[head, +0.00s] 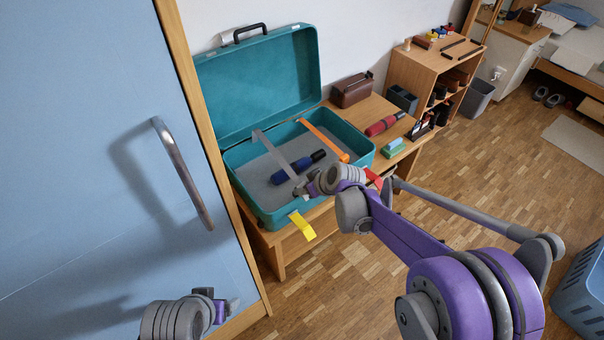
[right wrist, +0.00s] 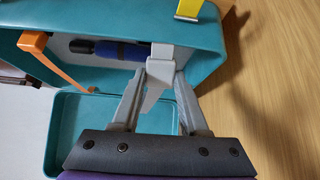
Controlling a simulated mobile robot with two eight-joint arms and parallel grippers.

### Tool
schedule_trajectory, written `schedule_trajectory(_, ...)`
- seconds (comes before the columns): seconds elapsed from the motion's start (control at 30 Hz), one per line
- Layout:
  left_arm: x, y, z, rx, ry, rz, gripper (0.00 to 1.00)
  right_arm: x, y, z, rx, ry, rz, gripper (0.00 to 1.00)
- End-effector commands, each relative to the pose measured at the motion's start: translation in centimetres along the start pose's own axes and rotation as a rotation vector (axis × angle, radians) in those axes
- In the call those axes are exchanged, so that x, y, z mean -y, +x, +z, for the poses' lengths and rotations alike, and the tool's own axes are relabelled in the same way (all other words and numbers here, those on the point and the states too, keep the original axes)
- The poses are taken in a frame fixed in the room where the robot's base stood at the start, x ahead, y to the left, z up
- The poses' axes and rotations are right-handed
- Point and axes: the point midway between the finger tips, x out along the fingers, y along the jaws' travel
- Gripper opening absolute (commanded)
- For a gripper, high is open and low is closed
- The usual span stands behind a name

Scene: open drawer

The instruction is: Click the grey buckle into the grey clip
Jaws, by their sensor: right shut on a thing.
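A grey strap (head: 272,149) crosses the open teal case (head: 238,183) toward its front rim. In the right wrist view, its grey end piece (right wrist: 162,52) lies at the case rim. My right gripper (right wrist: 159,76) is shut on the grey buckle, and a tapered grey part hangs between its fingers. In the head view my right gripper (head: 305,187) is at the front rim, largely covering the buckle. I cannot make out the grey clip separately. My left gripper (head: 222,307) is low in the head view, apart from the case, its jaws unclear.
An orange strap (head: 322,138) crosses the case; a yellow strap (head: 303,225) hangs over its front. A blue and black tool (head: 298,168) lies inside. A red tool (head: 381,125) and brown box (head: 351,91) are on the desk. A blue door (head: 80,150) stands left.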

Motion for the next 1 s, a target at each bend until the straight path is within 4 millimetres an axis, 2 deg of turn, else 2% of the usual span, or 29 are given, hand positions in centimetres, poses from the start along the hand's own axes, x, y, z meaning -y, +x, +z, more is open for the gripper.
schedule_trajectory(0.3,0.0,-0.4,-0.1,-0.001,0.0,0.0,0.79,0.2,2.1,-3.5,-0.463,-0.085,-0.11,0.0)
schedule_trajectory(0.5,0.0,-0.6,-0.2,-0.002,0.0,0.0,0.79,-0.9,2.1,-4.2,-0.738,-0.034,-0.061,0.0)
schedule_trajectory(0.7,0.0,-0.8,-0.2,-0.003,0.0,0.0,0.79,-2.0,1.8,-3.6,-0.871,0.015,0.025,0.0)
schedule_trajectory(1.0,0.0,-0.8,-0.2,-0.003,0.0,0.0,0.79,-2.4,1.7,-3.4,-0.9,0.027,0.053,0.0)
